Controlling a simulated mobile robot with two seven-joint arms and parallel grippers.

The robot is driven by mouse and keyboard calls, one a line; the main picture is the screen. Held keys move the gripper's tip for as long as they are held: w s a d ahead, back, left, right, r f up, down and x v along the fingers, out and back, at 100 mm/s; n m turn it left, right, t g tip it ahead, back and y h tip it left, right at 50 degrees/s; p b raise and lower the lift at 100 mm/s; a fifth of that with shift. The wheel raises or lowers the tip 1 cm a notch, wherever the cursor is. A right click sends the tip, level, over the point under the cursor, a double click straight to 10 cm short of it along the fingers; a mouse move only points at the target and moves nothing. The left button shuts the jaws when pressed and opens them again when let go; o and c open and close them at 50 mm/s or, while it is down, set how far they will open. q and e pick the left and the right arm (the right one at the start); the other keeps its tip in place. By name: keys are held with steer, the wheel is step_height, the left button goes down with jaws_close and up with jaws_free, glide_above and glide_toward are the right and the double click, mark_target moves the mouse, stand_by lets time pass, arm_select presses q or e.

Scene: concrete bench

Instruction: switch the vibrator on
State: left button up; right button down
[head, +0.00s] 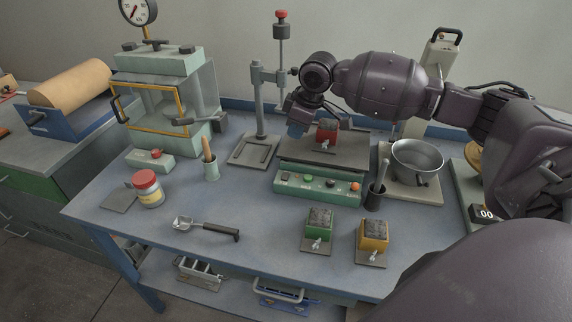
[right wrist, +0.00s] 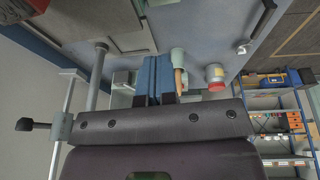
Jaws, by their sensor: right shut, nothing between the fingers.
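The vibrator is a low pale green unit with a dark plate (head: 345,152) on top and a front control panel (head: 345,187). Its panel carries several small buttons, with a green one (head: 308,178) left of centre and a red one (head: 355,186) at the right end. A red cube mould (head: 327,131) stands on the plate. My right gripper (head: 296,130) is above the plate's left end, left of the red mould, its blue fingers pointing down. In the right wrist view the fingers (right wrist: 153,78) are together and empty. My left gripper is out of view.
A stand with a red-topped rod (head: 259,115) is just left of the vibrator. A metal bowl (head: 417,160) and dark cup (head: 375,196) are to its right. Green (head: 319,224) and yellow (head: 373,236) moulds stand in front. A scoop (head: 205,227) lies front left.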

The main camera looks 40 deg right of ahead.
mark_target(286, 172)
steer(key=b+x, duration=0.1)
steer(key=x, duration=0.7)
steer(key=d+b+x, duration=0.1)
steer(key=x, duration=0.4)
steer(key=shift+s+f+b, duration=0.1)
steer(key=shift+s+b, duration=0.1)
steer(key=shift+b, duration=0.1)
steer(key=shift+f, duration=0.4)
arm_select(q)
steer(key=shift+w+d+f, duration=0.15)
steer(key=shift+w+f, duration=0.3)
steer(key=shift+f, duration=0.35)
arm_select(e)
steer(key=shift+w+d+f, duration=0.1)
steer(key=shift+f, duration=0.05)
